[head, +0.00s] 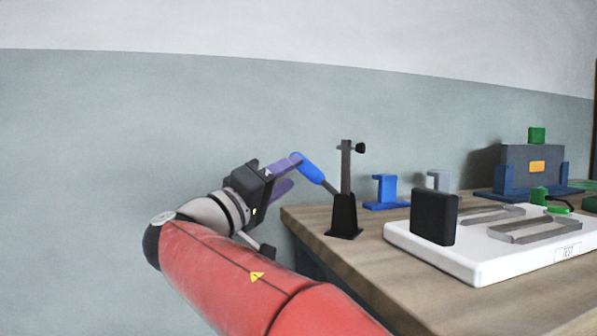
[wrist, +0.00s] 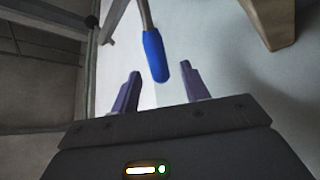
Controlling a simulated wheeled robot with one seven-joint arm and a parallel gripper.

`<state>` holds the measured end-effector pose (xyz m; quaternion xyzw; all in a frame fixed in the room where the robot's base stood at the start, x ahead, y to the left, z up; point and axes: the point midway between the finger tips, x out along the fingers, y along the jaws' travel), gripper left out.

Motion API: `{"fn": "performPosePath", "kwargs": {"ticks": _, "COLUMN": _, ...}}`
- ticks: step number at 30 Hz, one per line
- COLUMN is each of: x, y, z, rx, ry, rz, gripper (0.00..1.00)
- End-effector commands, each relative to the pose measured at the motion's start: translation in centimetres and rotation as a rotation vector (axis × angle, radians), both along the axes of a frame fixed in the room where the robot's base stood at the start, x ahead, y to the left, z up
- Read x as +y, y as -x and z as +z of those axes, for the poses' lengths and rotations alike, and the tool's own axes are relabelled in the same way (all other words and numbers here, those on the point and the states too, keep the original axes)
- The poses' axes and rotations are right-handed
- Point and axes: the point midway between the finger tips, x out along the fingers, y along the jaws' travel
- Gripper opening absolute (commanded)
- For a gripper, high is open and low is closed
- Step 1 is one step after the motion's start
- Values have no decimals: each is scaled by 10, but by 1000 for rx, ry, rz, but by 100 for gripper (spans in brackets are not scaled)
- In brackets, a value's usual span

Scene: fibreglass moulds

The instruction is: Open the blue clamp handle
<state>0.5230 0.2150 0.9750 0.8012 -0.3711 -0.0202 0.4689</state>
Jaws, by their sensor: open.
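The blue clamp handle (head: 306,168) is a blue grip on a thin metal rod. It slants up and left from the black clamp stand (head: 344,216) near the table's left corner. My gripper (head: 289,174) is at the handle's upper left end, with its purple fingers apart. In the wrist view the blue handle (wrist: 156,56) comes down from the top, and its tip lies between the open fingers of my gripper (wrist: 160,90). The fingers stand apart from the handle on both sides there. In the head view a finger and the handle's tip overlap, so contact is unclear.
The wooden table (head: 374,262) fills the right. Blue (head: 385,192) and grey (head: 438,180) brackets stand behind the clamp. A white board (head: 455,262) carries a black block (head: 433,217) and grey frames. A grey mould (head: 531,166) stands farther back.

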Motion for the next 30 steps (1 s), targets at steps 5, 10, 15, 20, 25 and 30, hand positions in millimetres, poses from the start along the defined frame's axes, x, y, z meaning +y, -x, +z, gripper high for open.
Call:
{"fn": "performPosePath", "kwargs": {"ticks": 5, "x": 15, "y": 17, "z": -8, "rx": 0, "ry": 1, "rz": 1, "gripper": 45}}
{"fn": "performPosePath", "kwargs": {"ticks": 10, "x": 19, "y": 23, "z": -10, "rx": -1, "ry": 1, "rz": 0, "gripper": 45}}
{"fn": "performPosePath", "kwargs": {"ticks": 15, "x": 19, "y": 23, "z": -10, "rx": -1, "ry": 0, "rz": -1, "gripper": 45}}
{"fn": "performPosePath", "kwargs": {"ticks": 20, "x": 19, "y": 22, "z": -1, "rx": -1, "ry": 0, "rz": -1, "gripper": 45}}
{"fn": "performPosePath", "kwargs": {"ticks": 25, "x": 19, "y": 22, "z": 32, "rx": -1, "ry": 0, "rz": -1, "gripper": 45}}
{"fn": "performPosePath", "kwargs": {"ticks": 30, "x": 19, "y": 22, "z": 56, "rx": -1, "ry": 0, "rz": -1, "gripper": 45}}
